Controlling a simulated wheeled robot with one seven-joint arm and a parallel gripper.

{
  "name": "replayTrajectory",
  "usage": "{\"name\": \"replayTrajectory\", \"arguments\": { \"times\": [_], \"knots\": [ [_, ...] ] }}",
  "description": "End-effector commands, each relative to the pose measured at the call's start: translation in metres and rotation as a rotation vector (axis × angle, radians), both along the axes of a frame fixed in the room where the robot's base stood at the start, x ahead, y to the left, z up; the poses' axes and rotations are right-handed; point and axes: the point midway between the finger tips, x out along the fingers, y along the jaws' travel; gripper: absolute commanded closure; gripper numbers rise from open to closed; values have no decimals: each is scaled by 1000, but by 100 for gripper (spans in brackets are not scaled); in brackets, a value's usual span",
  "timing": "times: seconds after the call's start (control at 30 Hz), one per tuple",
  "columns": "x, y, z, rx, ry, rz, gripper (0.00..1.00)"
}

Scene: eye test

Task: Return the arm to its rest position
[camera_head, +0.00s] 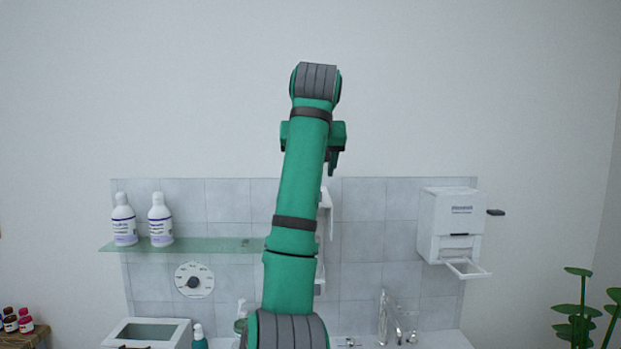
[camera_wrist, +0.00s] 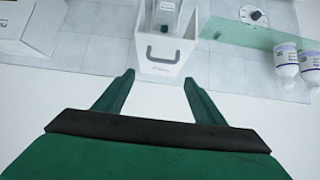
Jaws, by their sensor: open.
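My green arm rises up the middle of the head view in front of the tiled wall. My gripper (camera_wrist: 160,92) shows in the wrist view with its two green fingers spread apart and nothing between them. Beyond the fingertips is a white box-like holder (camera_wrist: 161,68) with a dark handle shape on its face. A bottle with a grey label shows inside or behind the holder's upper part. In the head view the gripper is mostly hidden behind the arm.
A glass shelf (camera_head: 200,245) holds two white bottles (camera_head: 124,220) (camera_head: 161,220) at left. A round dial (camera_head: 194,282) is below. A white dispenser (camera_head: 450,225) hangs at right, above a faucet (camera_head: 384,318). A plant (camera_head: 580,310) stands far right. The upper wall is bare.

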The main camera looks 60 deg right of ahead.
Motion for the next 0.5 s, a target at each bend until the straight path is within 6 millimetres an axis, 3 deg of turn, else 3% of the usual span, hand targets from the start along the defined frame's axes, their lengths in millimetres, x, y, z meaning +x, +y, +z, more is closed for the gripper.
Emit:
{"name": "replayTrajectory", "arguments": {
  "times": [0.2,0.5],
  "knots": [
    [-7,12,11,-1,-1,0,36],
    [-8,13,12,0,0,0,36]
  ]
}}
